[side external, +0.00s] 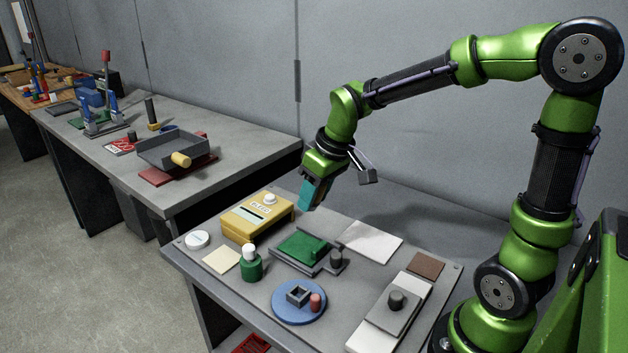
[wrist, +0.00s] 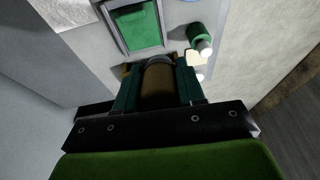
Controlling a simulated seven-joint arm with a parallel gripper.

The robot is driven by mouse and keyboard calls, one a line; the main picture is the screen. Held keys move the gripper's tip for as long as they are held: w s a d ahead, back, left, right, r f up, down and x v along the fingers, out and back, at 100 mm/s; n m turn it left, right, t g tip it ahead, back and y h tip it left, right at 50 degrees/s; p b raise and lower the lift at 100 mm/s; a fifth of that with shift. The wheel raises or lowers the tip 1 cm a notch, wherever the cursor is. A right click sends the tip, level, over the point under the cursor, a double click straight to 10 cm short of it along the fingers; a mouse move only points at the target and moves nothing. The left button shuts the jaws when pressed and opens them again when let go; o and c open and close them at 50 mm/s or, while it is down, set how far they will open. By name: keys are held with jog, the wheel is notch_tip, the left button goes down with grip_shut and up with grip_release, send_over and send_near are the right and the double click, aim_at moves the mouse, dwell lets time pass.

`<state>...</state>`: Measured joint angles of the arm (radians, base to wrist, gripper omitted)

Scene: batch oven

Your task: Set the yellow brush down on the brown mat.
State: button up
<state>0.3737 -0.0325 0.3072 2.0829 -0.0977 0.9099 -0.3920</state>
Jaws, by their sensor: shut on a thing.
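The brown mat (side external: 425,264) lies flat and bare at the back right of the near bench. My gripper (side external: 307,197) is above the back of this bench, left of the brown mat and well apart from it. In the wrist view its teal fingers (wrist: 158,82) are shut on a rounded, dull yellow-brown thing, which I take to be the yellow brush (wrist: 157,90). The brush is shaded, and only part of it shows between the fingers. In the side view the fingers hide it. The mat does not show in the wrist view.
A yellow box (side external: 257,216), green bottle (side external: 251,267), green pad in a dark tray (side external: 300,248), blue round plate (side external: 299,312) and grey block on a long plate (side external: 392,310) stand on the bench. A white sheet (side external: 371,242) lies between gripper and mat.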

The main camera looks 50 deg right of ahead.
jog(key=s+d+f+m+g, duration=0.15)
jog(key=s+d, duration=0.25)
jog(key=d, duration=0.4)
jog(key=m+g, duration=0.2)
jog(key=m, duration=0.1)
send_over(426, 266)
notch_tip(426, 266, down, 7)
jog(key=shift+h, duration=0.4)
jog(key=shift+s, duration=0.1)
jog(key=shift+f, duration=3.45)
jog(key=shift+f, duration=0.6)
